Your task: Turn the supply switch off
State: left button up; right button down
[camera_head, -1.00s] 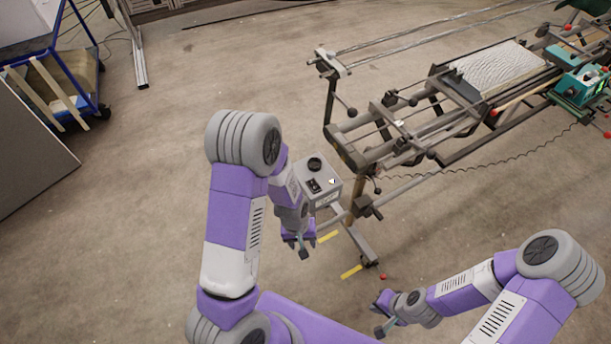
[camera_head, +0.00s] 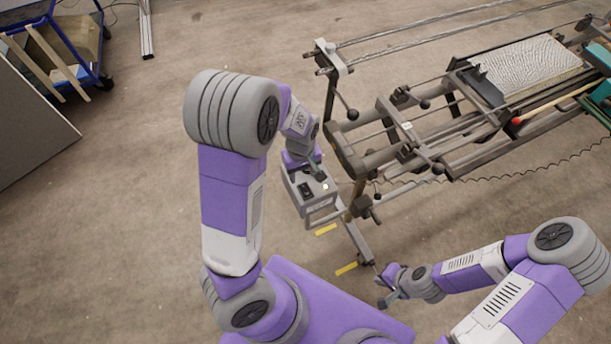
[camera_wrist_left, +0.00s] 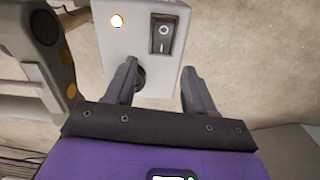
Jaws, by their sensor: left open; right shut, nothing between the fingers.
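The supply box is a grey box (camera_head: 322,208) on a stand at the near end of the loom frame. Its black rocker switch (camera_head: 305,189) shows on the top face; in the left wrist view the switch (camera_wrist_left: 164,35) carries O and I marks. I cannot tell which side is pressed. A lit lamp (camera_wrist_left: 117,20) sits beside it. My left gripper (camera_wrist_left: 160,72) is open over the box, its fingers short of the switch. The left finger partly hides a round black knob (camera_wrist_left: 140,80). In the head view my right gripper (camera_head: 390,287) is shut and empty, low at the right.
The loom frame (camera_head: 400,150) with rods and a white warp sheet (camera_head: 535,68) extends to the upper right, close beside the box. A blue cart (camera_head: 75,50) stands at the far left. The floor between is clear.

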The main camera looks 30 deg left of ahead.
aim_at(303, 184)
pick_arm(q)
notch_tip(303, 184, down, 5)
jog(key=shift+s+r+b, duration=0.1)
jog(key=shift+r+b, duration=0.05)
jog(key=shift+b, duration=0.6)
jog(key=shift+c, duration=0.3)
